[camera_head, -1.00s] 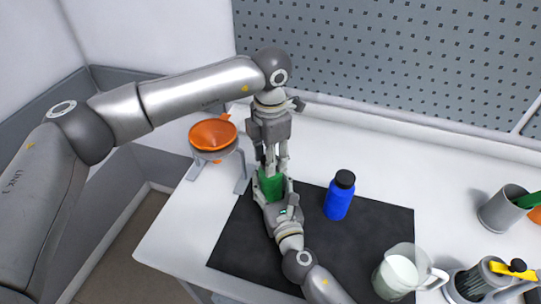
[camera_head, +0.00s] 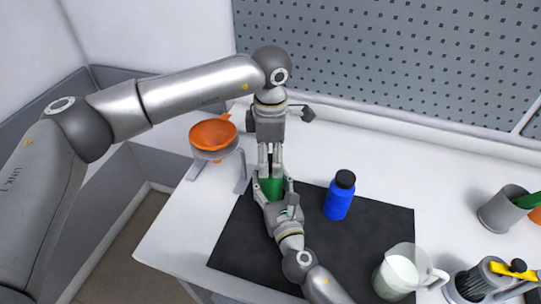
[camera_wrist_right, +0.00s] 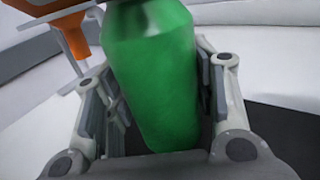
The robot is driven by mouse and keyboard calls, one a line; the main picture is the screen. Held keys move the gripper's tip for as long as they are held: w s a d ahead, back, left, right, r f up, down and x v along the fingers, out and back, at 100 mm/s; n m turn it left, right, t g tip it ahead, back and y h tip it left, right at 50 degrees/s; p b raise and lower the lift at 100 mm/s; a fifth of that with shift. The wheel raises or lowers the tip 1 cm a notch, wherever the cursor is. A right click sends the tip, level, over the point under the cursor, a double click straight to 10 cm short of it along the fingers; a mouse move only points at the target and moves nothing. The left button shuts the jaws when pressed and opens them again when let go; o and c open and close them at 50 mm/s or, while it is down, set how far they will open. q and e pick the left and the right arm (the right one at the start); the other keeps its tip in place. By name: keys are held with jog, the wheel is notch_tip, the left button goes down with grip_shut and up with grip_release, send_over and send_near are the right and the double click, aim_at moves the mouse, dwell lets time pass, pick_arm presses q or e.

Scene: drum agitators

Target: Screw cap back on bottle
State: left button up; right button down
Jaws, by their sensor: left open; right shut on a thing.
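A green bottle (camera_head: 271,188) stands upright at the left part of the black mat, partly hidden by my grippers. My right gripper (camera_head: 272,190) comes from the front and is shut around its body. In the right wrist view the green bottle (camera_wrist_right: 155,75) sits between the two finger pads of the right gripper (camera_wrist_right: 160,110); its neck is cut off by the frame. My left gripper (camera_head: 270,168) points straight down over the bottle's top, fingers open. Whether a cap is on the bottle or between the left fingers cannot be seen.
A blue bottle (camera_head: 339,197) with a black cap stands on the black mat (camera_head: 370,235), right of the grippers. An orange funnel (camera_head: 213,135) sits in a grey stand at left. A white jug (camera_head: 398,272) and holders with tools (camera_head: 505,210) are at right. The table behind the mat is clear.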

pick_arm(q)
notch_tip(320, 180, up, 4)
jog(key=shift+r, duration=0.2)
notch_tip(320, 180, up, 2)
jog(key=n, duration=0.5)
jog(key=shift+n, duration=0.3)
jog(key=n, duration=0.1)
jog(key=r+n, duration=0.1)
jog(key=n, duration=0.2)
jog(key=shift+r+n, duration=0.25)
jog(key=shift+n, duration=0.05)
jog(key=shift+f, duration=4.05)
